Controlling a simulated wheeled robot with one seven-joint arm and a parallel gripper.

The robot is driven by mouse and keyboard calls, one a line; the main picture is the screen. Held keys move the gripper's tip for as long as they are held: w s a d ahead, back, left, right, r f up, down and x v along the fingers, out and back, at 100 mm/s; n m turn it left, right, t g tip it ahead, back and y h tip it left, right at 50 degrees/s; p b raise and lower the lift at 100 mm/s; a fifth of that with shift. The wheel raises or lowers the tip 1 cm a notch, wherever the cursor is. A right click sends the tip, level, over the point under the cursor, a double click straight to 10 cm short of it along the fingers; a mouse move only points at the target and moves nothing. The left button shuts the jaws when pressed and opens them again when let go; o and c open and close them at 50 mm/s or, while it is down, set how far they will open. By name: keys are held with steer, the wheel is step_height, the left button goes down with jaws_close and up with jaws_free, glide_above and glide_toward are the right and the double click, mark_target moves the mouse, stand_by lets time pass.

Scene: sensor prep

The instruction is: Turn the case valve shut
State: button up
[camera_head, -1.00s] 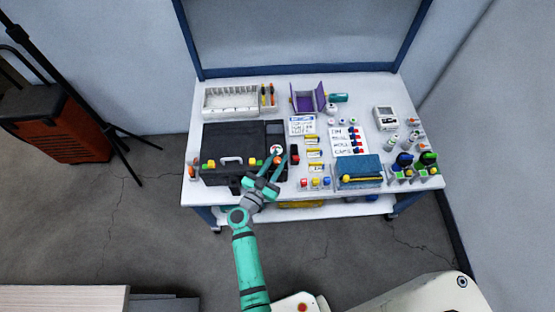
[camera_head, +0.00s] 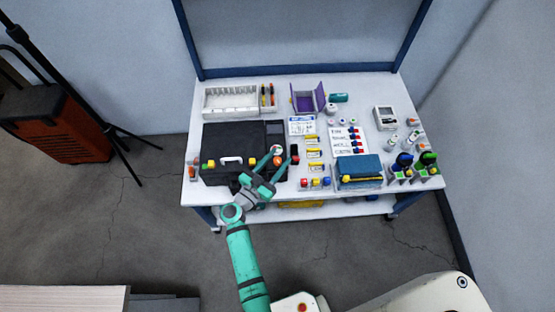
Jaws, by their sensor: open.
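The black case (camera_head: 232,141) lies at the left of the white table, with a pale handle and coloured latches along its front edge. A small round white and red part (camera_head: 277,149), which looks like the valve, sits on the case's right side. My gripper (camera_head: 279,161) is over the right part of the case. Its two teal fingers are spread apart and point away from me toward the round part. The fingers look empty. Whether they touch the round part or hover above it, I cannot tell. My gripper hides part of the case's front right corner.
A black and red item (camera_head: 294,154) stands close to the right finger. Yellow-labelled parts (camera_head: 314,153) and a blue box (camera_head: 358,169) lie farther right. A white tray (camera_head: 231,101) and an open purple box (camera_head: 308,98) stand behind. The table (camera_head: 215,190) has little free room.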

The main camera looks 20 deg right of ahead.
steer(key=shift+s+a, duration=0.1)
steer(key=shift+a, duration=0.05)
steer(key=v, duration=1)
steer(key=shift+a, duration=0.2)
steer(key=shift+s, duration=0.2)
